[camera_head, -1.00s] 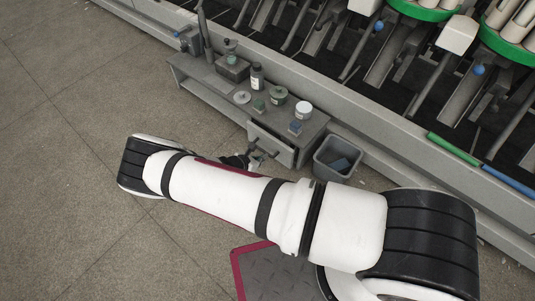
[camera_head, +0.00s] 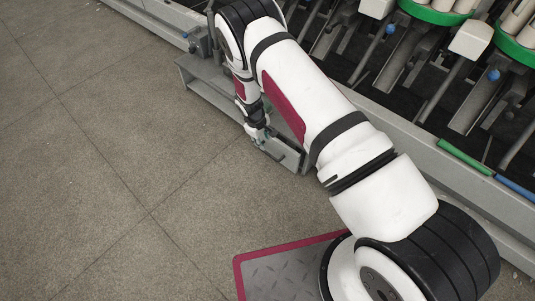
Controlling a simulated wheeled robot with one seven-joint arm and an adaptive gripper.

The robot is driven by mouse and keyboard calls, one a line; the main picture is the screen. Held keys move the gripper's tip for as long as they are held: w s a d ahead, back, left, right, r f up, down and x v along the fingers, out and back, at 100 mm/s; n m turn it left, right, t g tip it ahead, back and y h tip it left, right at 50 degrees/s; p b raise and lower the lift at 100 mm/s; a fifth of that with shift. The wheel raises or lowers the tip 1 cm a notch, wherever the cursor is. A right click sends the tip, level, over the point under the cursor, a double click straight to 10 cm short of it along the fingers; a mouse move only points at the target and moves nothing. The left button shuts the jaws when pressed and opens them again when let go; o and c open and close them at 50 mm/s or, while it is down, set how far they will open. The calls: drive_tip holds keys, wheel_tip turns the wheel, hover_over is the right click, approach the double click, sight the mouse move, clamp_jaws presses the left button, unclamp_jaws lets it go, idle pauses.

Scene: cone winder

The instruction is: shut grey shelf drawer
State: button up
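The grey shelf (camera_head: 215,95) stands low along the machine, and my arm hides most of its top. The grey drawer (camera_head: 287,156) is at the shelf's right end, its front facing the open floor. How far it stands out cannot be told, because my arm covers its top and right side. My gripper (camera_head: 261,137) points down at the left part of the drawer front, close to or touching it. Its fingers are small and partly hidden, so I cannot see whether they are open or shut.
The cone winder, with green rings (camera_head: 436,12) and levers, runs along the back right. A green tube (camera_head: 464,157) and a blue tube (camera_head: 516,188) lie on its front ledge. The tiled floor (camera_head: 130,160) at left and in front is clear.

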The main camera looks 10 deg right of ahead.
drive_tip(key=b, duration=0.6)
approach(269, 154)
drive_tip(key=shift+m, duration=0.4)
drive_tip(key=x, duration=0.8)
drive_tip(key=shift+w+a, duration=0.1)
drive_tip(key=shift+a, duration=0.05)
clamp_jaws()
